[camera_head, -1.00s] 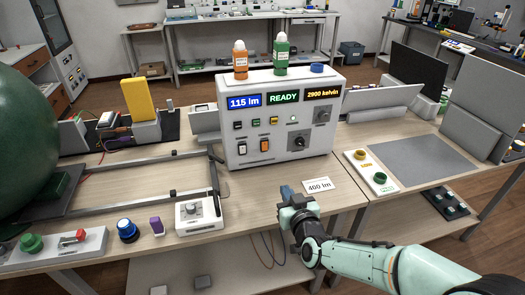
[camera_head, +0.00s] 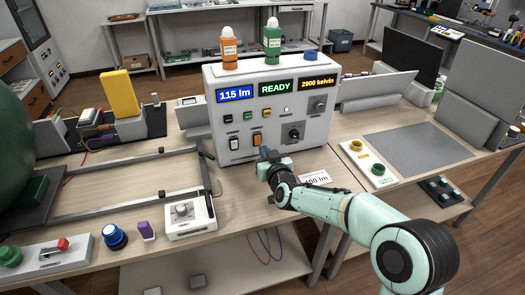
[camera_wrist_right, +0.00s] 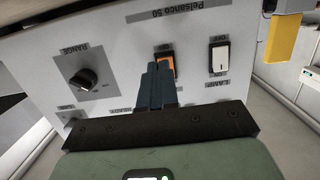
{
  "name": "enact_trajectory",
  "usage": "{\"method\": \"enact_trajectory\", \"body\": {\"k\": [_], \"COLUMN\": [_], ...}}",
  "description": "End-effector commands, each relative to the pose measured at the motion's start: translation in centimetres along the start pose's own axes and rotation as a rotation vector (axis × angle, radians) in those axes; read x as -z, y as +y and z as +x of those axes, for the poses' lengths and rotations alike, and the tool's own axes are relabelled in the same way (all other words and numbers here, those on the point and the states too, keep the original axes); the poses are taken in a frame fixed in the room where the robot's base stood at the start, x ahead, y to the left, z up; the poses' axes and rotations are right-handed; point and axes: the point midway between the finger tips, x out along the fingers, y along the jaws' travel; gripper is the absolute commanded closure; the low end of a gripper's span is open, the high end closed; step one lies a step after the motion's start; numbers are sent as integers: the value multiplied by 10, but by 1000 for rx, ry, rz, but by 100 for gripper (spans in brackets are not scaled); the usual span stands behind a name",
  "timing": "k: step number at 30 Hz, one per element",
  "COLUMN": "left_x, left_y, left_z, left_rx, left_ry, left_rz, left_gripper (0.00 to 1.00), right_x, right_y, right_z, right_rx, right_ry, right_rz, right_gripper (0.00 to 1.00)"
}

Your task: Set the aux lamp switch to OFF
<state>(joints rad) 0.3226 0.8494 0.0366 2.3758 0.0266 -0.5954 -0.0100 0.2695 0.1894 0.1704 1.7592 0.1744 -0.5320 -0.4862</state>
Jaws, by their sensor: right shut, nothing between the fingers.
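The grey instrument box (camera_head: 219,73) stands on the bench with two rocker switches low on its front. One switch is white (camera_head: 235,144) in a black frame; in the right wrist view the white switch (camera_wrist_right: 220,57) has a LAMP label beside it. To its right is an orange switch (camera_head: 257,138), also seen in the wrist view (camera_wrist_right: 165,59), partly covered by my fingers there; its label is hidden. My right gripper (camera_head: 268,154) is shut and empty, its fingertips (camera_wrist_right: 160,68) at or just in front of the orange switch. I cannot tell whether they touch.
A RANGE knob (camera_wrist_right: 84,80) sits beside the switches on the panel. Two bottles (camera_head: 229,49) (camera_head: 272,42) stand on the box. A 400 lm card (camera_head: 315,179) lies close to my right arm. A small white knob box (camera_head: 190,214) stands at the bench front.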

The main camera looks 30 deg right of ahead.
Motion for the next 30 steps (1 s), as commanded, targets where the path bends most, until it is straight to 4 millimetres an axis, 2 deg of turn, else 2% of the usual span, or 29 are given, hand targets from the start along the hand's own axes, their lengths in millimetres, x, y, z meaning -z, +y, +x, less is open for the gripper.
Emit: {"method": "enact_trajectory", "body": {"k": [6,18,22,30], "left_x": [4,4,7,-2], "left_y": [-1,-1,-3,-10], "left_z": [3,3,8,13], "left_rx": [1,1,3,16], "left_ry": [12,13,21,-9], "left_rz": [-1,-1,-2,-9], "left_gripper": [57,57,57,57], "right_x": [0,0,-5,-10], "right_y": [0,0,-1,1], "right_z": [19,22,33,38], "right_rx": [1,1,1,-2], "right_ry": [0,-1,1,-1], "right_rz": [0,0,0,1], "right_gripper": [100,100,100,100]}}
